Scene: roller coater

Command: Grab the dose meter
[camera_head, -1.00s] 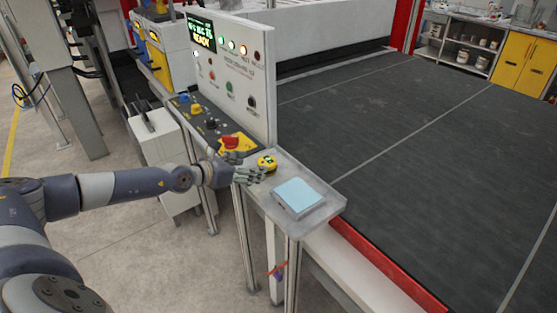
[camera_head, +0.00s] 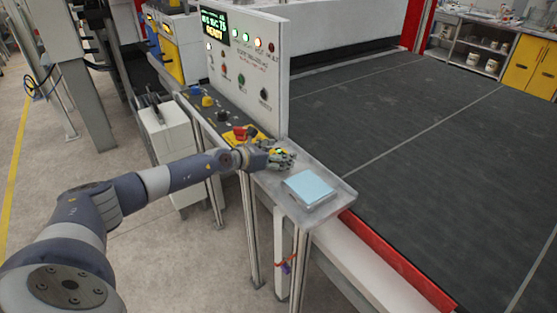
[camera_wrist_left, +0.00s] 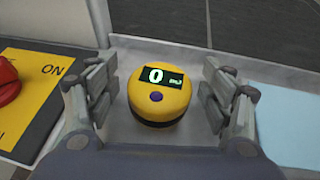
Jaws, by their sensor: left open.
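The dose meter (camera_wrist_left: 158,106) is a round yellow puck with a black lower band, a lit display reading 0 and a dark button. It sits on the grey metal shelf (camera_wrist_left: 135,50) of the control console. In the left wrist view it lies between the two open fingers of my left gripper (camera_wrist_left: 158,100), with a gap on each side. In the head view my left gripper (camera_head: 282,158) is over the shelf and mostly hides the dose meter. My right gripper is not in view.
A light blue pad (camera_head: 309,188) lies on the shelf to the right of the gripper. A red switch on a yellow plate (camera_head: 243,134) is to the left. The upright console panel (camera_head: 240,75) stands behind. A wide dark conveyor (camera_head: 400,125) extends to the right.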

